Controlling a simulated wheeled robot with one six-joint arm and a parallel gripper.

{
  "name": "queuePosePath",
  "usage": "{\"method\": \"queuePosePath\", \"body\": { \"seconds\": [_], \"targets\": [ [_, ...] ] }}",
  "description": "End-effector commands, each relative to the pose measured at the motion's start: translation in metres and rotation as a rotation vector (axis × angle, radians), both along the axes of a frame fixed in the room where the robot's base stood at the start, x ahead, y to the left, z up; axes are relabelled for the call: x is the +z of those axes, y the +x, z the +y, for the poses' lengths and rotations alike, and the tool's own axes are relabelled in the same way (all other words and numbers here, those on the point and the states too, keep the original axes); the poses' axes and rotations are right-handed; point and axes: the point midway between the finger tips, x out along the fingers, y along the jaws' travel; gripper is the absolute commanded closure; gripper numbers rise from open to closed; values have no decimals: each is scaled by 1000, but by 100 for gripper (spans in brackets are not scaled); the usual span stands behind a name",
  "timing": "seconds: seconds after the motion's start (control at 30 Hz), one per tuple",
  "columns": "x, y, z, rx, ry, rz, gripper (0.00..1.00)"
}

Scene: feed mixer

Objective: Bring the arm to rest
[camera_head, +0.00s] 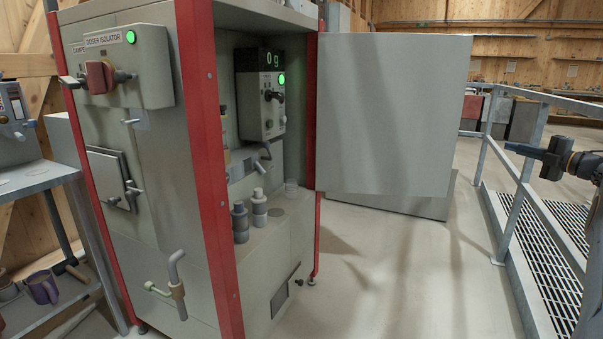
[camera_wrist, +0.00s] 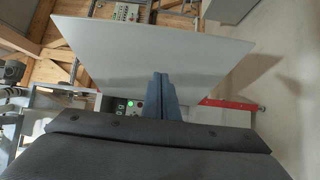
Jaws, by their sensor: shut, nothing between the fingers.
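My gripper (camera_head: 524,150) is at the right edge of the head view, pointing left. In the wrist view the shut fingers (camera_wrist: 164,95) stand in front of a large pale door panel (camera_wrist: 155,50). In the head view this open cabinet door (camera_head: 390,115) is well to the left of my gripper, with clear space between. Part of my arm shows at the right edge; the rest is out of frame.
The grey cabinet with red posts (camera_head: 212,170) stands at left, with a lit display (camera_head: 272,60) and small grey bottles (camera_head: 259,207) on its ledge. A metal railing (camera_head: 518,195) runs beside a floor grating (camera_head: 548,270) at right. Bare floor (camera_head: 400,270) lies between.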

Motion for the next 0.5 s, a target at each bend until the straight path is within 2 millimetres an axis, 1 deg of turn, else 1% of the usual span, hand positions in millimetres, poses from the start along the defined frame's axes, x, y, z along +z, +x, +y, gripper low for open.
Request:
{"method": "queuePosePath", "body": {
  "seconds": [0.03,0.27,0.47,0.5],
  "targets": [
    [4,9,10,0,9,-1,100],
    [31,42,37,-41,68,-12,100],
    [65,75,66,-107,153,-20,100],
    [72,82,74,-124,176,-17,100]
  ]
}}
